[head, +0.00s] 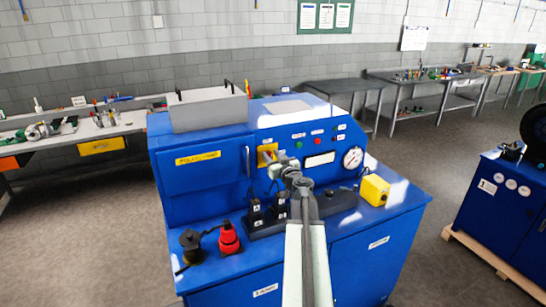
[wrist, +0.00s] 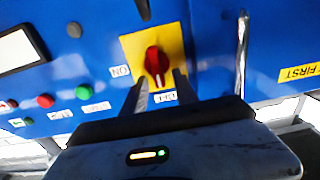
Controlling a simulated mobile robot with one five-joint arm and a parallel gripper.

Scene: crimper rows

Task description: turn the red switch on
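The red switch (wrist: 155,60) is a rotary knob on a yellow plate (wrist: 132,45) on the blue machine's front panel. In the wrist view its handle stands roughly upright, with its lower end towards the OFF label (wrist: 165,97). The ON label (wrist: 120,71) is left of the plate. My gripper (wrist: 159,79) is open, with one finger on each side just below the knob. I cannot tell whether either finger touches it. In the head view my gripper (head: 272,162) is in front of the yellow plate (head: 263,160) and hides much of the switch.
The blue machine (head: 200,165) has a pressure gauge (head: 352,157) and small buttons right of the switch. A vertical handle (wrist: 243,50) is close beside the plate. A red object (head: 229,238) and a yellow block (head: 374,190) stand on its ledge.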

